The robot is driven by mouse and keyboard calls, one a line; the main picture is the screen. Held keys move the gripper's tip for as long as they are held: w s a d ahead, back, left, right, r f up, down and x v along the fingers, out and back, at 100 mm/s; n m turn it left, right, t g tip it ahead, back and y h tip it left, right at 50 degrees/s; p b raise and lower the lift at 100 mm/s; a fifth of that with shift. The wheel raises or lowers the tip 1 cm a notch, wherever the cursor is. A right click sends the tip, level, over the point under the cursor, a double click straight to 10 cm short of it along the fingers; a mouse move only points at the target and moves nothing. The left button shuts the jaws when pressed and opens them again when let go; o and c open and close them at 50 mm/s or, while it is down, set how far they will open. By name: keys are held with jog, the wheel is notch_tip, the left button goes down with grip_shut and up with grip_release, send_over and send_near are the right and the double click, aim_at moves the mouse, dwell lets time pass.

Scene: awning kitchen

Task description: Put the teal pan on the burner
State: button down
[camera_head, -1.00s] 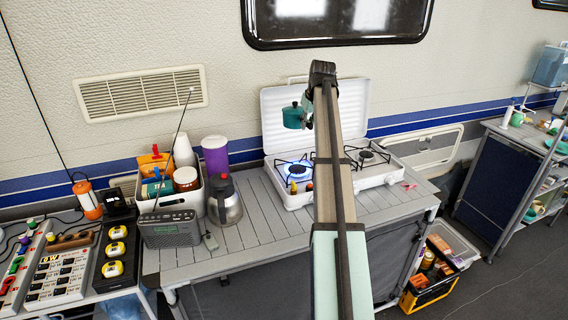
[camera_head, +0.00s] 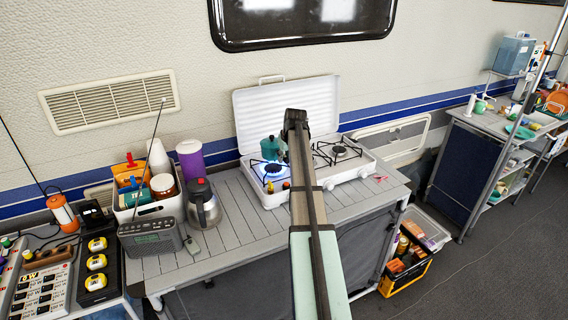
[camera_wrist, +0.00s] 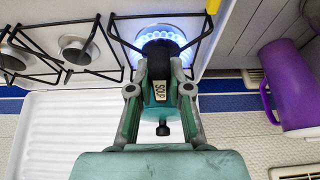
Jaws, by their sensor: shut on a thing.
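The teal pan (camera_head: 270,149) has a dark knob on top and shows left of my arm's end, over the rear of the lit left burner (camera_head: 273,171). In the wrist view, the pan's teal body (camera_wrist: 165,111) and dark handle with a "SOUP" label (camera_wrist: 159,93) are between the fingers. My gripper (camera_wrist: 160,92) is shut on the pan. The lit burner's blue flame ring (camera_wrist: 181,36) shows around the dark handle. My arm hides the gripper in the head view. I cannot tell whether the pan touches the grate.
The white stove's raised lid (camera_head: 322,95) stands behind the pan. The unlit right burner (camera_head: 339,150) is clear.

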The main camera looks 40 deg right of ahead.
jog(key=shift+f+p, duration=0.55)
jog(key=shift+f, duration=1.4)
jog(key=c, duration=1.1)
grip_release()
jog(key=shift+s, duration=0.1)
jog(key=b+v, duration=0.3)
jog(key=v, duration=0.9)
